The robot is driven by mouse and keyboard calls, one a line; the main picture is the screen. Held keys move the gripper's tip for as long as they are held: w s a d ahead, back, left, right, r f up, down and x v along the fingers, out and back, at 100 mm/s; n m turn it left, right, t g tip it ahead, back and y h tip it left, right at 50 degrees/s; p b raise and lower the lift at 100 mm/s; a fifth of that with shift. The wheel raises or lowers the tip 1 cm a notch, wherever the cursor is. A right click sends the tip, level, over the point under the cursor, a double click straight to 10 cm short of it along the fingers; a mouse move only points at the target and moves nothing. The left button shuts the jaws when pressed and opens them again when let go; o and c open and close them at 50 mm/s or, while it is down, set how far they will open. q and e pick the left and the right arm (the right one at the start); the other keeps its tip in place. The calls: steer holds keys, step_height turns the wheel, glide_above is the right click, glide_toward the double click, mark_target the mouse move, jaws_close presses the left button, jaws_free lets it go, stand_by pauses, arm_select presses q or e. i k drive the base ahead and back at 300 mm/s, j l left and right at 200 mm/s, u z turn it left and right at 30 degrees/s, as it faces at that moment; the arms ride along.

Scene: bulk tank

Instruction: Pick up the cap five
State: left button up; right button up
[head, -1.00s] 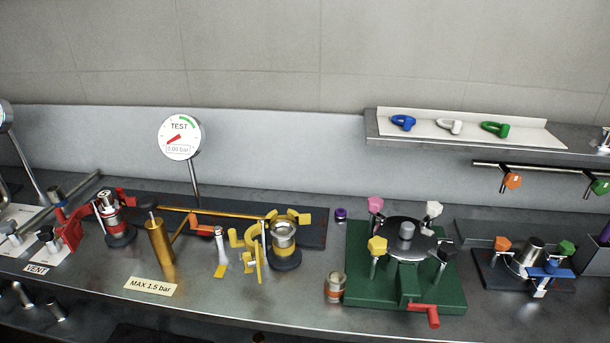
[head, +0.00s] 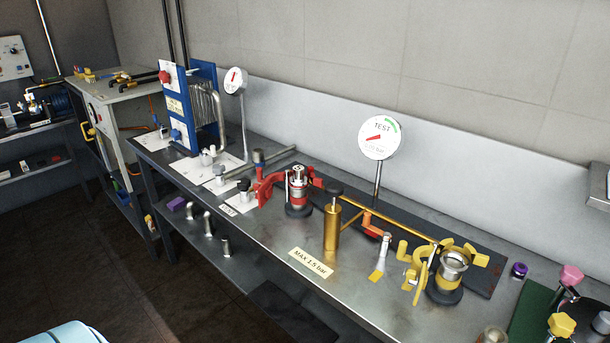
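I cannot tell which thing is cap five; no label with that name is readable. A small purple round piece (head: 519,270) lies on the bench at the right, beside the dark mat. A pink knob (head: 571,275) and a yellow knob (head: 561,325) stand over the green plate (head: 527,310) at the right edge, which is cut off by the frame. An open metal-rimmed fitting with a yellow body (head: 452,266) stands near them, with yellow clamp parts beside it. Neither of my grippers is in view.
The steel bench (head: 275,235) runs from back left to front right. On it stand a red fitting (head: 298,195), a brass cylinder (head: 332,228), a TEST gauge (head: 379,138) and a blue-framed plate unit (head: 200,108). A lower shelf (head: 195,240) holds metal cylinders. Dark floor is clear at left.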

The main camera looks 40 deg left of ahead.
mark_target(299, 178)
steer(key=j+z, duration=0.15)
steer(key=j, duration=0.4)
steer(key=j+z, duration=0.2)
steer(key=j, duration=0.35)
steer(key=k+j+z, duration=0.15)
steer(key=j, duration=0.4)
steer(key=j+z, duration=0.2)
steer(key=j, duration=0.35)
steer(key=k, duration=0.05)
